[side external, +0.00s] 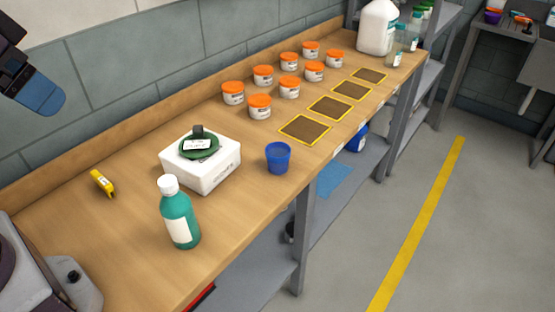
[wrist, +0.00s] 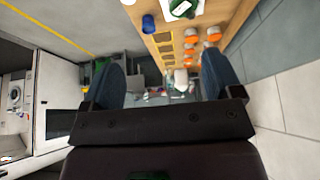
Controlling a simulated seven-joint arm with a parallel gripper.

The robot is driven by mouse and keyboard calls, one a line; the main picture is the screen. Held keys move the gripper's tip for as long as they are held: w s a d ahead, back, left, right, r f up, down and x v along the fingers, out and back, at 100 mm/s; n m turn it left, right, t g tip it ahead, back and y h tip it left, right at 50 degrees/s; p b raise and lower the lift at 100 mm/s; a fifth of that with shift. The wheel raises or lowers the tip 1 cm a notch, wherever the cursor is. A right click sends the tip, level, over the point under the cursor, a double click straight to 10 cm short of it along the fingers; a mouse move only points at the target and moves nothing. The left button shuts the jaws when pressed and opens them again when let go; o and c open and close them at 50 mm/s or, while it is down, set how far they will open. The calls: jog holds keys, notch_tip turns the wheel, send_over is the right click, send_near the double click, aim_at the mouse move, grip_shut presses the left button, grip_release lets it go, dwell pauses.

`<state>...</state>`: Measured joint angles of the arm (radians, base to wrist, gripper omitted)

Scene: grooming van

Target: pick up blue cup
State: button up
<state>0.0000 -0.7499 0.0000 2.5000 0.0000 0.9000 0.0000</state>
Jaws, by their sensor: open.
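The blue cup (side external: 278,158) stands upright on the wooden bench, near its front edge and just right of a white block. It also shows in the wrist view as a small blue shape (wrist: 148,24) near the top edge. My gripper (wrist: 163,80) is open and empty in the wrist view, its two dark blue fingers wide apart. In the side view, part of my gripper (side external: 40,95) shows at the upper left, high above the bench and far from the cup.
A white block with a green round top (side external: 200,165) sits left of the cup. A teal bottle (side external: 179,218) stands in front, a yellow tool (side external: 102,182) lies at left. Several orange-lidded jars (side external: 260,107) and dark yellow-edged squares (side external: 306,129) lie beyond. Bare bench (side external: 120,240) is around them.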

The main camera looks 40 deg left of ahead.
jog(key=shift+o, duration=0.5)
jog(key=m+g, duration=0.1)
jog(key=m, duration=0.1)
send_near(278, 155)
jog(key=shift+d+f+h, duration=0.4)
jog(key=shift+d+f, duration=0.25)
jog(key=shift+f, duration=0.1)
jog(key=shift+a+x, duration=0.2)
jog(key=shift+x, duration=2.75)
jog(key=shift+s+f, duration=0.1)
jog(key=shift+s, duration=0.05)
jog(key=shift+c, duration=0.3)
